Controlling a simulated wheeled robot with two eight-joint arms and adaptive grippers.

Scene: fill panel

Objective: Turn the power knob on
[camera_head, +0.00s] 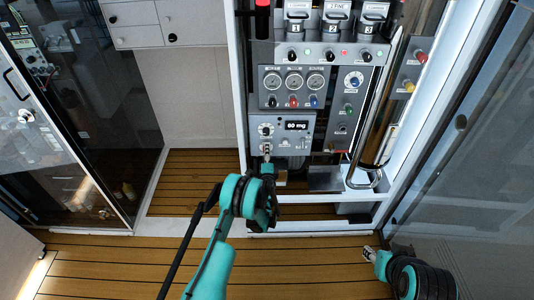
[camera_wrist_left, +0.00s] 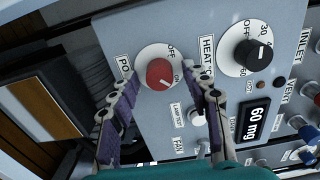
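The red power knob (camera_wrist_left: 160,74) sits on a white dial on the grey panel (camera_head: 283,143), with OFF marked above it and ON at its lower right in the left wrist view. A light mark on the knob's lower right edge points toward ON. My left gripper (camera_wrist_left: 160,88) is open, its purple-lined fingers one on each side of the knob; whether they touch it I cannot tell. In the head view my left gripper (camera_head: 267,161) is at the lower left of the panel and hides part of it. My right gripper (camera_head: 370,254) is low at the right, its fingers too small to read.
A black heat knob (camera_wrist_left: 252,55) is close to the right of the red knob. A lamp switch (camera_wrist_left: 197,117) and a display reading 60 mg (camera_wrist_left: 253,119) are also near. In the head view, a white frame post (camera_head: 240,110) stands left of the panel and a curved metal rail (camera_head: 372,120) right.

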